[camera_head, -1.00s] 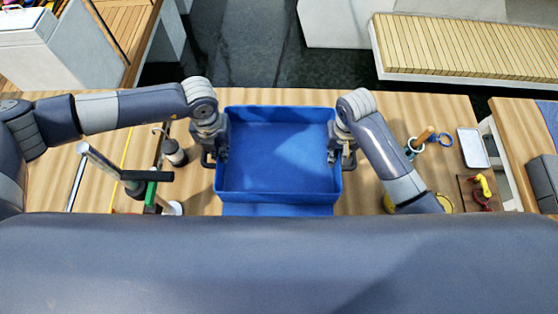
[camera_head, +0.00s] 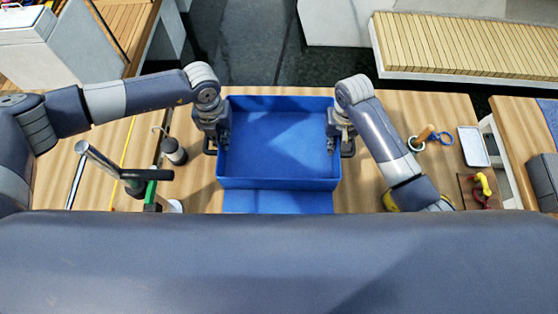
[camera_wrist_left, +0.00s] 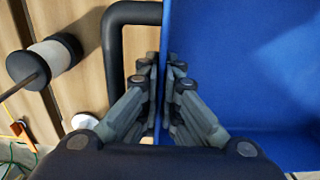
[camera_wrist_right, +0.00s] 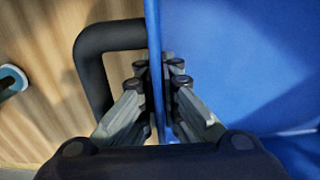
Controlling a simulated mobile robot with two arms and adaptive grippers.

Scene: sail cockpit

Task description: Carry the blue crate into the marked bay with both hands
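The blue crate (camera_head: 278,184) is open-topped and looks empty in the head view. My left gripper (camera_head: 223,144) is at its left wall and my right gripper (camera_head: 333,145) at its right wall. In the left wrist view, the fingers (camera_wrist_left: 162,95) straddle the crate's wall (camera_wrist_left: 245,60), closed on it beside a black handle. In the right wrist view, the fingers (camera_wrist_right: 162,90) pinch the opposite wall (camera_wrist_right: 240,50), also beside a black handle. A flat blue patch (camera_head: 278,203) shows on the table at the crate's near side; I cannot tell whether it is the marked bay.
The wooden table (camera_head: 110,190) carries a dark-capped spool (camera_head: 173,151) and a green-and-black tool with a metal bar (camera_head: 150,176) at left. At right are a blue-ringed item (camera_head: 415,143), a white tray (camera_head: 473,146) and a board with a yellow-and-red shackle (camera_head: 483,185).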

